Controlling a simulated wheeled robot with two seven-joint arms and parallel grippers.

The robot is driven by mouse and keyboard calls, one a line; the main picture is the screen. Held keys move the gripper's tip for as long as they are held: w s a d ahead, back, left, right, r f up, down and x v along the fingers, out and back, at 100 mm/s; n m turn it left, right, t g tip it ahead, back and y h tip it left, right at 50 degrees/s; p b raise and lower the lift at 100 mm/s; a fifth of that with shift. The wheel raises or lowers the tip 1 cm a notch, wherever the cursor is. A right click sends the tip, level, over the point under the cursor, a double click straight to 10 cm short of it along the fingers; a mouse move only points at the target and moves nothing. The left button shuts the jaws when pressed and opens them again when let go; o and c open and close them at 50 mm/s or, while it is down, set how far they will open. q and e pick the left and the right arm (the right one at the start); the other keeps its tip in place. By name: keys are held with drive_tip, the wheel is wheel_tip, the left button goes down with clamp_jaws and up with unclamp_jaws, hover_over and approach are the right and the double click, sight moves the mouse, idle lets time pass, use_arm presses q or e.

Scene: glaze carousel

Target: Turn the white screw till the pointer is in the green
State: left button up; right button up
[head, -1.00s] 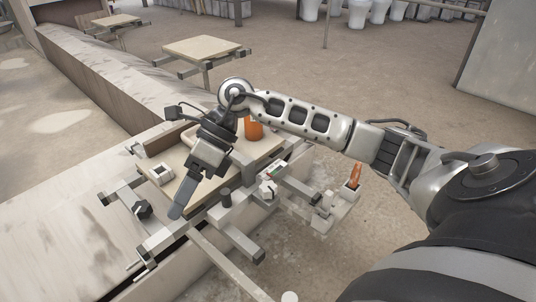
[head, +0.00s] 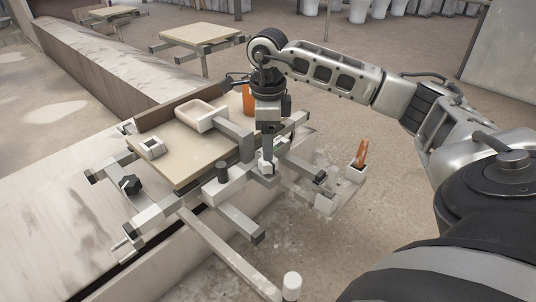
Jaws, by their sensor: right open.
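The white screw (head: 266,169) is a small pale knob on the front side of the carousel's metal frame, at the middle of the head view. My right gripper (head: 268,152) points straight down with its fingertips right at the screw and covers part of it. The gripper is open; I cannot tell whether the fingers touch the screw or stand around it. The gauge with the pointer and the green zone is hidden or too small to read behind the gripper. My left gripper is out of view.
The board (head: 183,163) carries a pale dish (head: 200,115), an orange container (head: 248,100) and a small white block (head: 152,148). Black knobs (head: 130,184) and grey bars (head: 232,252) stick out at the front. An orange-brown piece (head: 361,153) stands at right.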

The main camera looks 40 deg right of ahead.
sight(268, 164)
wheel_tip(268, 164, down, 6)
drive_tip(key=shift+r+b, duration=0.15)
drive_tip(key=shift+b, duration=0.6)
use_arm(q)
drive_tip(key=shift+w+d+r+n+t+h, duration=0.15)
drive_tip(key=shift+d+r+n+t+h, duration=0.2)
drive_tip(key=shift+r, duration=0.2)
use_arm(e)
drive_tip(key=c, duration=1)
